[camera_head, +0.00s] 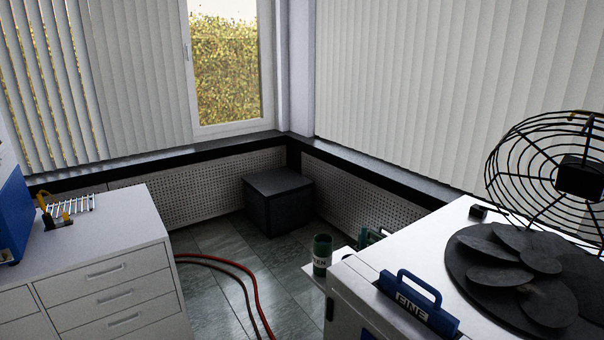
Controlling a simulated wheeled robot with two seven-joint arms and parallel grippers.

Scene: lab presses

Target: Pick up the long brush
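I cannot make out a long brush for certain in the head view. A small dark tool with yellow parts (58,215) stands on the white drawer cabinet at the left; its exact kind is too small to tell. Next to it is a row of several thin pale pieces (80,203), also too small to identify. A blue handled piece lettered "FINE" (412,300) sits at the front edge of the white machine at the right. Neither of my grippers shows in this view.
The white cabinet (110,270) has a mostly clear top, with a blue device (12,218) at its left. The white machine (400,255) carries dark discs (515,265) and a wire guard (540,165). Red hoses (240,275) cross the floor; a black box (278,200) stands behind.

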